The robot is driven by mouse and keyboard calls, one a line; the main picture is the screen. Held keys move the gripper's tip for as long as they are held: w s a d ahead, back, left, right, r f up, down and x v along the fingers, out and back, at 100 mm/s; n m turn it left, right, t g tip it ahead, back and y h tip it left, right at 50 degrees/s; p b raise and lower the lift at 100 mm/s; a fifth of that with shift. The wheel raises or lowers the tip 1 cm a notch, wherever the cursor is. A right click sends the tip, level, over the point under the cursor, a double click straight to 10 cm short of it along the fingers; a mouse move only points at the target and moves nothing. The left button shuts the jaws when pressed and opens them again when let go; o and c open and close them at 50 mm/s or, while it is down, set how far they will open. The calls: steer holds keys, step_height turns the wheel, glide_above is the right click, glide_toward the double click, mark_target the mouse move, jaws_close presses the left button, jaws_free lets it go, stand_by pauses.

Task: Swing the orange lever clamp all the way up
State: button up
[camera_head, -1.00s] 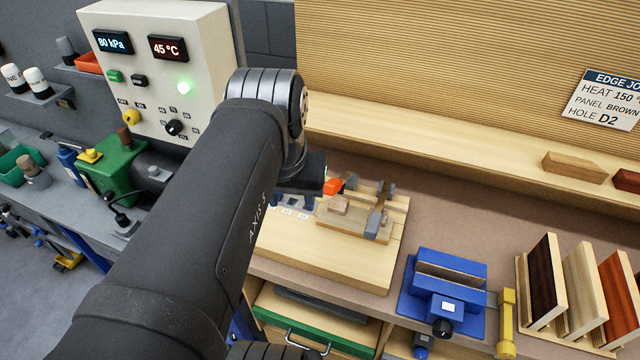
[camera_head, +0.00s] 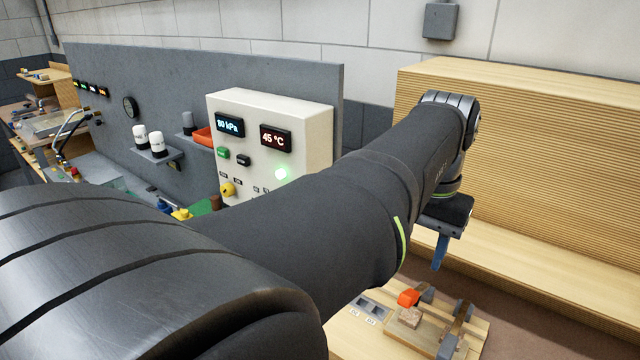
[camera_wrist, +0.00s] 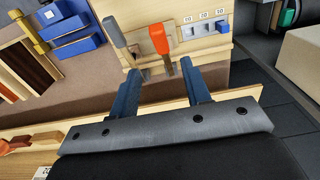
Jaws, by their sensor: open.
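The orange lever clamp (camera_head: 408,298) is on the wooden fixture board (camera_head: 475,345) at the lower right of the head view, beside a small wood block (camera_head: 409,317). In the wrist view its orange handle (camera_wrist: 160,38) lies beyond the fingertips, roughly in line with the gap between them. My gripper (camera_wrist: 158,66) is open and empty, with two blue fingers apart. In the head view my gripper (camera_head: 439,262) hangs above and behind the fixture, clear of the lever; only one finger shows clearly. The clamp's pivot is hard to make out.
A grey-handled lever (camera_wrist: 115,32) stands beside the orange one. Labelled switches (camera_wrist: 205,28) sit on the board's other side. Blue blocks (camera_wrist: 70,28) and veneer panels (camera_wrist: 22,68) lie at the wrist view's left. A slatted wood panel (camera_head: 540,180) rises behind the bench.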

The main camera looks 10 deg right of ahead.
mark_target(410, 293)
step_height(410, 293, down, 11)
steer(key=shift+r, duration=0.1)
stand_by(0.3)
jaws_close()
